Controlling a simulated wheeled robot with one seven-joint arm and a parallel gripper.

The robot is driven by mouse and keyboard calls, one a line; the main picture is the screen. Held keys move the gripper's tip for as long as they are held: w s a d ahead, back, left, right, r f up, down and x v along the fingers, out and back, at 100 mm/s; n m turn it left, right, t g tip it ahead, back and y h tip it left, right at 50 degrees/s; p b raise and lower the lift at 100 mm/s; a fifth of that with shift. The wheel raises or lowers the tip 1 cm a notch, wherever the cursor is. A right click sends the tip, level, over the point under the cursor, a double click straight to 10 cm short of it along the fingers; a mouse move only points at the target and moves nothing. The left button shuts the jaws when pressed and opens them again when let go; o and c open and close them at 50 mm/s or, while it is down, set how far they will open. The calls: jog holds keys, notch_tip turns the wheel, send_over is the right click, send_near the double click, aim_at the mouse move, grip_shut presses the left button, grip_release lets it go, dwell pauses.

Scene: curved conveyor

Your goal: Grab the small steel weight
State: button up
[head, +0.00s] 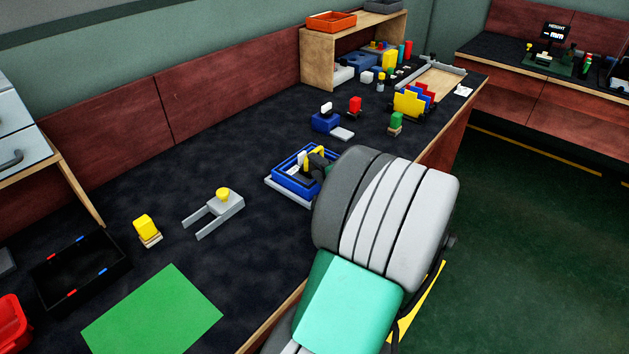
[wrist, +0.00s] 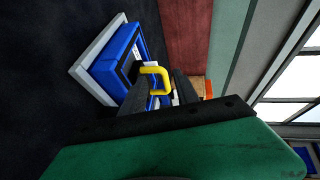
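I cannot pick out the small steel weight for certain in either view. My gripper (head: 318,160) is over the blue tray (head: 283,182), at the middle of the dark bench in the head view. In the wrist view, my gripper (wrist: 158,88) has its two dark fingers apart, so it looks open. A yellow handle-shaped piece (wrist: 164,73) shows at the gap between the fingers; I cannot tell whether they touch it. The blue tray (wrist: 106,66) lies beside the fingers on a pale base. My arm and fingers hide part of the tray's inside.
A grey forked fixture with a yellow knob (head: 223,196), a yellow block (head: 145,227), a black tray (head: 118,262) and a green mat (head: 150,312) lie to the left. A blue block (head: 325,122) and a wooden shelf (head: 318,62) stand beyond. Bare bench lies between.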

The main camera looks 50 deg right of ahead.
jog(key=shift+s+d+m+h, duration=0.15)
jog(key=shift+s+d+m, duration=0.05)
jog(key=shift+d, duration=0.2)
jog(key=shift+s+d+m+h, duration=0.15)
jog(key=shift+d+m, duration=0.05)
jog(key=shift+d, duration=0.15)
jog(key=x, duration=0.7)
jog(key=shift+w+d+r, duration=0.15)
jog(key=shift+d+r, duration=0.1)
jog(key=shift+r, duration=0.05)
jog(key=shift+c, duration=0.5)
grip_shut()
jog(key=shift+r, duration=0.1)
